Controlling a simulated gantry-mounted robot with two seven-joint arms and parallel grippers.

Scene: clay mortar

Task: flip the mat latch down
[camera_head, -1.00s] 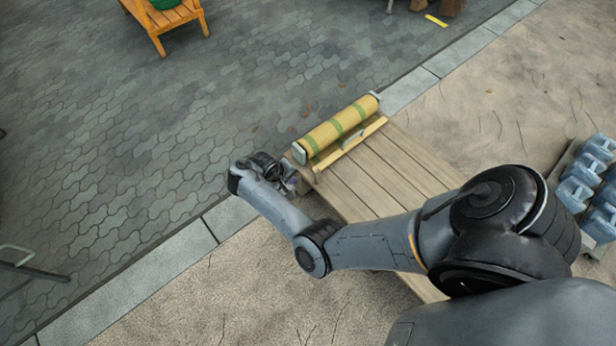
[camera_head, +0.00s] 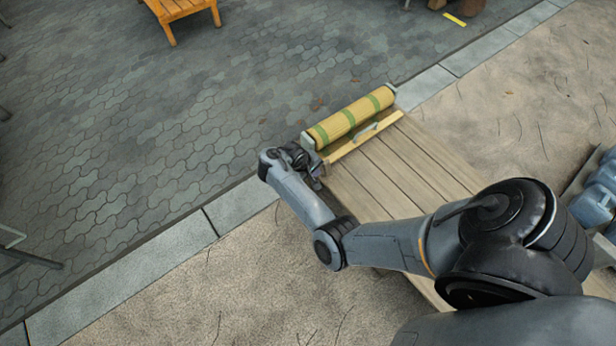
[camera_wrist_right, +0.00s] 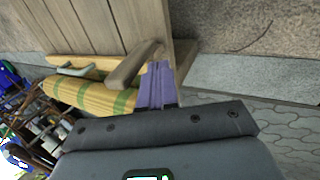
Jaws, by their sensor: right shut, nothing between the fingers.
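A rolled yellow mat with green bands (camera_head: 350,117) lies across the far end of a plank table (camera_head: 395,165). It shows in the right wrist view too (camera_wrist_right: 90,93). A small pale curved lever (camera_head: 366,131) stands along its near side, also in the wrist view (camera_wrist_right: 76,70). A bigger grey-brown lever (camera_wrist_right: 133,66) sits at the table's edge, beside my right gripper's purple fingers (camera_wrist_right: 157,85). Those fingers are shut and empty; whether they touch that lever is unclear. In the head view my right gripper (camera_head: 316,178) is at the table's left corner, partly hidden by its wrist. My left gripper is out of view.
Blue containers (camera_head: 594,205) stand at the right. A wooden chair (camera_head: 182,12) stands far off on the paving. A metal frame (camera_head: 25,250) shows at the left edge. The paving left of the table is clear.

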